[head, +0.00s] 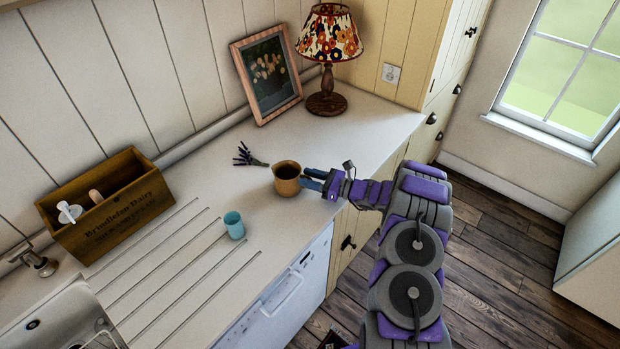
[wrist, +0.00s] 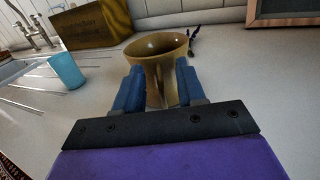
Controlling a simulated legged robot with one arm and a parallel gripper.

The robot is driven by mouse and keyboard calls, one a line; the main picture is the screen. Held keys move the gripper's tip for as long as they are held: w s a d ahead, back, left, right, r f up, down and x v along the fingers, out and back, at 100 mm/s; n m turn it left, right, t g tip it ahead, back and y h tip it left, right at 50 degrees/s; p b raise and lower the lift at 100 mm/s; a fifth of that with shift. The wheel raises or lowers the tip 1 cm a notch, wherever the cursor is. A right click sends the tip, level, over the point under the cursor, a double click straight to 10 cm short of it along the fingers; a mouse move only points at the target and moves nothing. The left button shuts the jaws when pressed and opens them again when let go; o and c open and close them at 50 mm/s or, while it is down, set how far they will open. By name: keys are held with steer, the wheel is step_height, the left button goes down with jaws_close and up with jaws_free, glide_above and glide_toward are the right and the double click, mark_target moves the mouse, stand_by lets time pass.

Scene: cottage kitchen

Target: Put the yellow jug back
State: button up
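The yellow jug (head: 286,181), a tan-yellow open-topped vessel, stands upright on the white counter, left of my gripper (head: 311,179) in the head view. In the wrist view the jug (wrist: 155,46) is straight ahead, and its handle side appears to face me. My gripper's two blue fingers (wrist: 160,88) are spread apart, with part of the jug showing in the gap between them. I cannot tell whether either finger touches it. The jug's lower part is partly hidden by the fingers.
A turquoise cup (head: 234,226) stands on the draining grooves. A lavender sprig (head: 249,156) lies behind the jug. A wooden box (head: 108,205), a framed picture (head: 267,74) and a lamp (head: 328,60) stand along the wall. The counter (head: 352,134) is clear in front of the lamp.

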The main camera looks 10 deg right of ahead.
steer(key=shift+r, duration=0.1)
steer(key=p+v, duration=0.1)
steer(key=v, duration=1.1)
steer(key=s+a+r+n+g+h, duration=0.1)
steer(key=s+a+r+n+g, duration=0.6)
steer(key=a+r, duration=0.35)
steer(key=s+a+r+n+g+h, duration=0.1)
steer(key=s+a+r+n+g, duration=0.4)
steer(key=s+a+r+n, duration=0.5)
steer(key=s+r+n+g+h, duration=0.2)
steer(key=s+n+h, duration=0.5)
steer(key=s, duration=1.3)
steer(key=s+d+n+t+h, duration=0.1)
steer(key=s+d+t+h, duration=0.1)
steer(key=s+d+h, duration=0.4)
steer(key=shift+s+d, duration=0.25)
steer(key=shift+s, duration=0.4)
